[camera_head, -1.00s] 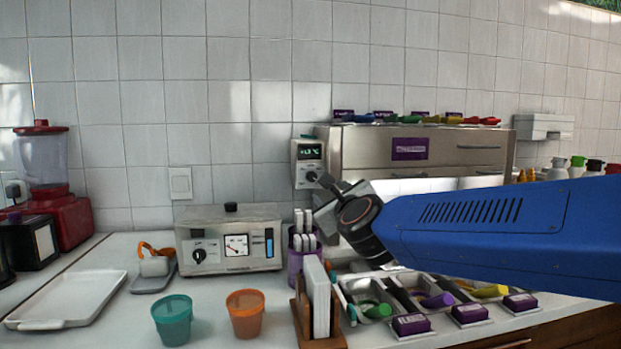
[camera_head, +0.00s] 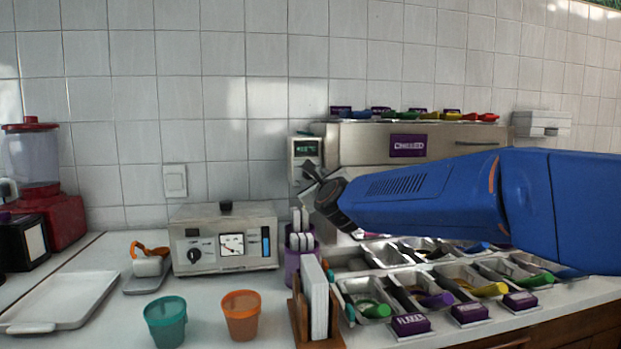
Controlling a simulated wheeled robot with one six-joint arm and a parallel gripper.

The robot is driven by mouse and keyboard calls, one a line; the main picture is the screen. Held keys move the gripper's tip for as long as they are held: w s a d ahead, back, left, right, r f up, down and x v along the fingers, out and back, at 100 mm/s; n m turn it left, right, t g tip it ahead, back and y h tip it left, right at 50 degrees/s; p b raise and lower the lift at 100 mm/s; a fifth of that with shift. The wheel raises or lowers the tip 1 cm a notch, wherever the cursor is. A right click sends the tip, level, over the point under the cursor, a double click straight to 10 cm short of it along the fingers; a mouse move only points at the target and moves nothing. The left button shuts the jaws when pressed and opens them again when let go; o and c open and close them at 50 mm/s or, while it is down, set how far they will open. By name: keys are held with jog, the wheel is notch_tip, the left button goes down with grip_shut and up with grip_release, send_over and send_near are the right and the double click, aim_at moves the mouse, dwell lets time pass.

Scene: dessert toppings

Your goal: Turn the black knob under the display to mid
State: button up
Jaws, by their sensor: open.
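A green-lit display (camera_head: 306,147) sits on a grey control box (camera_head: 296,160) on the wall, left of the steel cabinet. The black knob is under this display; my gripper's dark fingers are right in front of that spot and largely hide it. My gripper (camera_head: 311,181) is open, its fingers pointing left toward the lower part of the box. I cannot tell whether they touch the knob or which way its pointer faces. My blue arm reaches in from the right.
Below are topping trays (camera_head: 362,289), a purple cup (camera_head: 292,272) of white sticks and a wooden holder (camera_head: 299,318). A steel warmer (camera_head: 222,262) with its own black knob (camera_head: 193,256) stands left.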

aim_at(311, 177)
jog(key=shift+x, duration=2.85)
jog(key=shift+c, duration=0.7)
jog(key=c, duration=0.9)
